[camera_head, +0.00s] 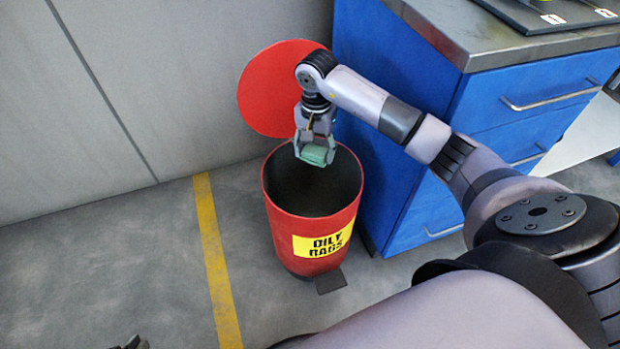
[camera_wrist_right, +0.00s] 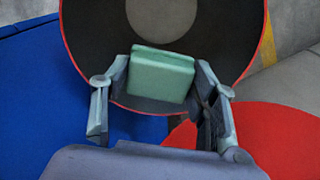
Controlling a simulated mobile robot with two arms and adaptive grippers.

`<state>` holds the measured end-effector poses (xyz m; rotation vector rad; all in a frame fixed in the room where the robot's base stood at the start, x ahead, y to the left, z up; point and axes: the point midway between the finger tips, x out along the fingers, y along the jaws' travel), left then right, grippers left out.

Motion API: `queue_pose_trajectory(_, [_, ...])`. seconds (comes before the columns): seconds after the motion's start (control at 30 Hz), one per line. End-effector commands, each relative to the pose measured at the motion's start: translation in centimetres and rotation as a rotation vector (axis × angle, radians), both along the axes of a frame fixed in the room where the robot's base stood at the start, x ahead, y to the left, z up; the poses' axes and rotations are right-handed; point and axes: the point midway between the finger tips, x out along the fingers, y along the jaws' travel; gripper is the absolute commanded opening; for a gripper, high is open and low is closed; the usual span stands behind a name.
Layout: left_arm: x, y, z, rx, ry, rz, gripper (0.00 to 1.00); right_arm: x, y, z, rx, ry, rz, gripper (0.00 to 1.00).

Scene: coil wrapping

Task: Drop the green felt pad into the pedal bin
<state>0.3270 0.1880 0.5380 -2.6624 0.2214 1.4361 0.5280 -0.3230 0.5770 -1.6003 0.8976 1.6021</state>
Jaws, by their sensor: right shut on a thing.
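The green felt pad (camera_head: 315,155) is held between the fingertips of my right gripper (camera_head: 316,145). In the right wrist view the pad (camera_wrist_right: 161,76) is a thick green square block between the two fingers (camera_wrist_right: 158,85), with the bin's dark inside behind it. The pedal bin (camera_head: 285,228) is red, with a yellow "OILY RAGS" label and its round red lid (camera_head: 265,90) raised at the back. The pad is over the bin's open mouth, near the rear rim. Only a small dark tip of my left gripper (camera_head: 130,343) shows at the bottom edge; its jaws cannot be made out.
A blue drawer cabinet (camera_head: 415,200) with a grey metal top stands close to the bin's right. A grey wall (camera_head: 150,90) is behind. A yellow floor line (camera_head: 214,260) runs left of the bin, and the floor there is clear. A dark pedal (camera_head: 330,281) juts out in front.

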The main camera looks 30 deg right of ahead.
Motion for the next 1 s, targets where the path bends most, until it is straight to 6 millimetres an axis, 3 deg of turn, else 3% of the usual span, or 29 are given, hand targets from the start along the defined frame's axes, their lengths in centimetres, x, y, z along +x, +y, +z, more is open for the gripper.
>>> queue_pose_trajectory(0.07, [0.0, 0.0, 0.0, 0.000, 0.000, 0.000, 0.00, 0.0, 0.0, 0.0, 0.000, 0.000, 0.000, 0.32])
queue_pose_trajectory(0.1, [0.0, 0.0, 0.0, 0.000, 0.000, 0.000, 0.00, 0.0, 0.0, 0.0, 0.000, 0.000, 0.000, 0.56])
queue_pose_trajectory(0.43, [0.0, 0.0, 0.0, 0.000, 0.000, 0.000, 0.00, 0.0, 0.0, 0.0, 0.001, -0.001, 0.000, 0.78])
queue_pose_trajectory(0.77, [0.0, 0.0, -0.1, 0.000, 0.003, 0.001, 0.00, 0.0, 0.0, 0.2, 0.000, -0.001, 0.000, 0.78])
queue_pose_trajectory(1.0, [0.0, 0.0, 0.0, 0.000, 0.002, 0.001, 0.00, 0.1, -0.1, 3.5, -0.002, -0.005, 0.000, 0.78])
